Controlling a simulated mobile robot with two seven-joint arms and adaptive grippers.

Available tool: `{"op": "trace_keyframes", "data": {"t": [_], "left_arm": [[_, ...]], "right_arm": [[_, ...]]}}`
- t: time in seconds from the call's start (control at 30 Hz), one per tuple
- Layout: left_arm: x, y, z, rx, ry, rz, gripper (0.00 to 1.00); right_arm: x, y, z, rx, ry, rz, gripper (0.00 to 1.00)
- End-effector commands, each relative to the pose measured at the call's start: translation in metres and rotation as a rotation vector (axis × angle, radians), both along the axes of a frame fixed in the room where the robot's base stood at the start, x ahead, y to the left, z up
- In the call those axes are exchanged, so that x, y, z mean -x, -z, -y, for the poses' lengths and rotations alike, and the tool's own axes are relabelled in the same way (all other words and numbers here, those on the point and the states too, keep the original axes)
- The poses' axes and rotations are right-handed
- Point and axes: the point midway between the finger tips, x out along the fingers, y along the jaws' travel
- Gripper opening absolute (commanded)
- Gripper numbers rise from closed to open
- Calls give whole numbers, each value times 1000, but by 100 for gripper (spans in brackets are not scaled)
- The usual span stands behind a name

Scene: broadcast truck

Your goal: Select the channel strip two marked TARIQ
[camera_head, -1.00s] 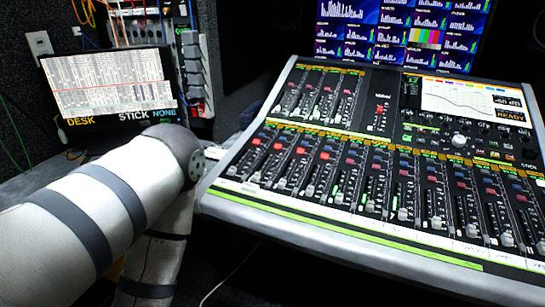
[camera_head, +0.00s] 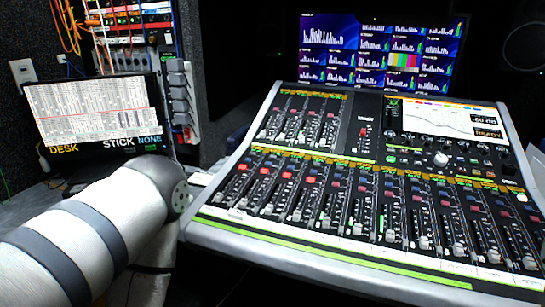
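The mixing console (camera_head: 345,185) fills the right half of the head view, with a row of channel strips along its lower part and a shorter bank above left. Several strips at the lower left show lit red buttons (camera_head: 264,171). The strip labels are too small to read, so I cannot tell which one is marked TARIQ. The console's screen (camera_head: 450,117) shows a curve and the word READY. My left arm comes in from the lower left, its joint close to the console's left edge. Neither gripper is in view.
A monitor (camera_head: 90,112) with a sheet-like display and the words DESK, STICK, NONE stands at the left. A patch panel (camera_head: 135,30) with orange cables is behind it. A large multi-picture screen (camera_head: 380,50) stands behind the console.

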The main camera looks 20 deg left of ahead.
Motion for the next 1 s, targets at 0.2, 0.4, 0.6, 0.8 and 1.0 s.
{"op": "trace_keyframes", "data": {"t": [0.2, 0.4, 0.6, 0.8, 1.0], "left_arm": [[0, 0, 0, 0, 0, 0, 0], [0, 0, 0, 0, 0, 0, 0], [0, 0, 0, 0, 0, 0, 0], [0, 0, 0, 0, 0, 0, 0], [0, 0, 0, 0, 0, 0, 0]], "right_arm": [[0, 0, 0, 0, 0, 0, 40], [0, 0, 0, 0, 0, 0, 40], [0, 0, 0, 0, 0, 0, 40], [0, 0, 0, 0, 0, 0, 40], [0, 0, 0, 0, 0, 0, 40]]}}
